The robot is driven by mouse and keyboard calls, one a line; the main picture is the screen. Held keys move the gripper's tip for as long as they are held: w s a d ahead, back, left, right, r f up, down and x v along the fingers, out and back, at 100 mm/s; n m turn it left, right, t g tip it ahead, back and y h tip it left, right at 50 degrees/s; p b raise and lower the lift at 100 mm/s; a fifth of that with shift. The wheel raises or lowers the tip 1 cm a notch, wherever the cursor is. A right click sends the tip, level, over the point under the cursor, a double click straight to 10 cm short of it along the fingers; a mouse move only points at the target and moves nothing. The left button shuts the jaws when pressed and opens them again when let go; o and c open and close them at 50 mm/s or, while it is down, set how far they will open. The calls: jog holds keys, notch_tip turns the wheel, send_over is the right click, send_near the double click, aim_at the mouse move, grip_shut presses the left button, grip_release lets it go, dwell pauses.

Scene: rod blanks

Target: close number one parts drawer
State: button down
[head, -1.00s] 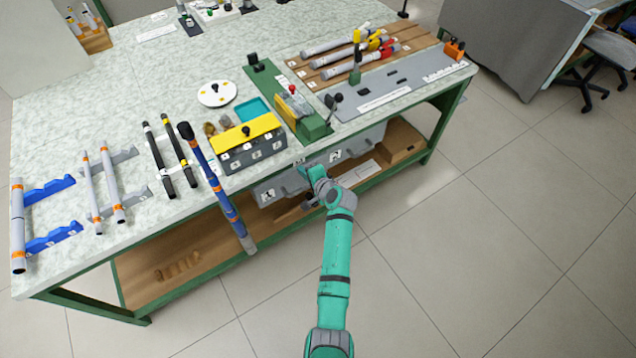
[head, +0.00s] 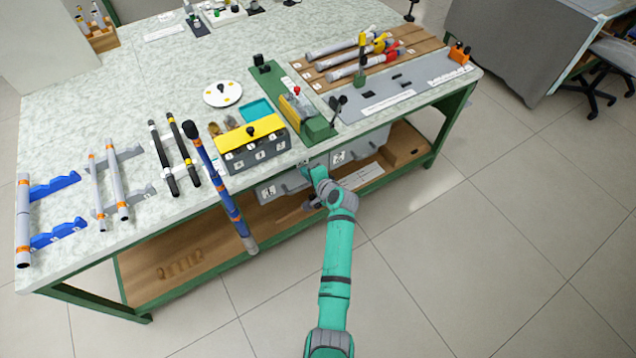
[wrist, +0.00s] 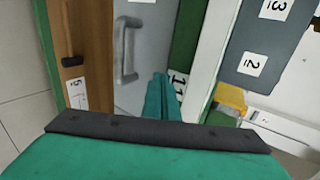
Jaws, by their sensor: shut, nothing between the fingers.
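Two grey drawers hang side by side under the front edge of the workbench. In the head view the left drawer (head: 270,190) and the right drawer (head: 343,158) each have a small white label, too small to read surely. My gripper (head: 306,168) is at the bench edge between them, partly hidden by my own wrist. In the wrist view my gripper (wrist: 160,78) is shut and empty, its fingertips over a grey drawer front beside a green rail. That drawer's bar handle (wrist: 126,50) is left of the fingers, apart from them. How far either drawer stands out is unclear.
A blue rod (head: 222,195) overhangs the bench front, left of my arm. A grey box with a yellow lid (head: 250,133) and a green fixture (head: 300,112) stand above the drawers. A wooden lower shelf (head: 180,265) lies beneath. The floor in front is clear.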

jog(key=f+v, duration=0.1)
jog(key=v, duration=1)
jog(key=shift+s+d+r, duration=0.15)
jog(key=shift+s+d, duration=0.25)
jog(key=shift+s, duration=0.15)
jog(key=s+a+f+n+t+h, duration=0.1)
jog(key=s+f+n+h, duration=0.15)
jog(key=s, duration=0.95)
jog(key=s+f+n+t+h, duration=0.1)
jog(key=s+f+h, duration=0.25)
jog(key=s, duration=0.75)
jog(key=s+a+r+n+t, duration=0.1)
jog(key=s+r+n+t, duration=0.2)
jog(key=s+r+n, duration=0.5)
jog(key=s+r, duration=1)
jog(key=s, duration=0.4)
jog(key=shift+r, duration=0.15)
jog(key=shift+a, duration=0.1)
